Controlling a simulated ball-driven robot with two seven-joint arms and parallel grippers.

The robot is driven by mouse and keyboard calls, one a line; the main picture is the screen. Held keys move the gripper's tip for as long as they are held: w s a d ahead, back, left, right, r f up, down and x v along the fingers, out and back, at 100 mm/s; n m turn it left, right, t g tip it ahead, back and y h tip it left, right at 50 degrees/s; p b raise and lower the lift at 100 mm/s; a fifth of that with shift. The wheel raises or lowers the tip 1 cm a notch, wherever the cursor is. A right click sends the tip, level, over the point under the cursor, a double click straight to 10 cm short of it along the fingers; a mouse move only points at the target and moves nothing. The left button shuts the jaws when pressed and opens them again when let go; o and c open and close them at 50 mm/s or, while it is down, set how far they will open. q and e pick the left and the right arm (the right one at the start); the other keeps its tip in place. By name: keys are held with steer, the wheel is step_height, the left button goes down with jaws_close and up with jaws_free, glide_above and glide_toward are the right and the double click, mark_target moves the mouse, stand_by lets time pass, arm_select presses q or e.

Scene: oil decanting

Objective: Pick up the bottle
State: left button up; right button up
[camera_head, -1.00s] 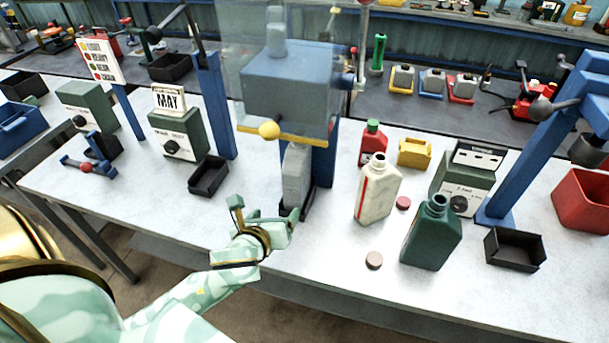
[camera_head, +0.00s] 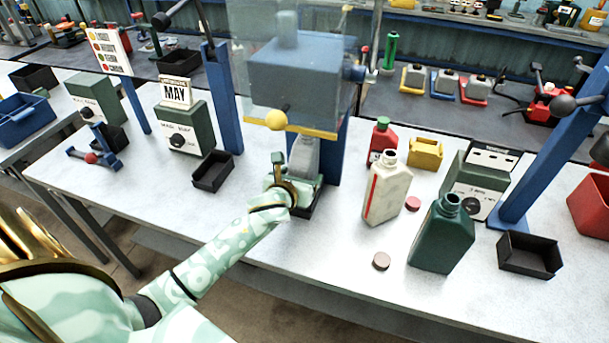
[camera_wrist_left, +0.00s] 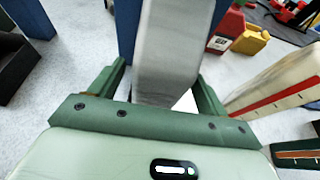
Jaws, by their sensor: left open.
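A tall grey bottle-shaped body (camera_head: 305,157) stands on a dark base under the blue-grey machine head (camera_head: 293,83). My left gripper (camera_head: 287,184) is open at its lower front. In the left wrist view the same grey body (camera_wrist_left: 168,50) rises between the two green fingers, with a finger on each side; I cannot tell whether either touches it. A white bottle with a red stripe (camera_head: 388,192) and a dark green bottle (camera_head: 441,237) stand uncapped to the right. A small red bottle with a green cap (camera_head: 382,141) stands behind the white one. My right gripper is not in view.
Two loose caps (camera_head: 412,203) (camera_head: 381,261) lie near the bottles. A yellow can (camera_head: 425,153), a green scale box (camera_head: 476,184) and a black tray (camera_head: 529,254) stand right. Another black tray (camera_head: 212,171) lies left of the machine. The front table edge is clear.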

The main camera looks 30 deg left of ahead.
arm_select(q)
steer(key=x, duration=0.3)
steer(key=shift+s, duration=0.1)
steer(key=shift+b, duration=0.3)
steer(key=c, duration=1.5)
jaws_close()
steer(key=shift+r, duration=0.1)
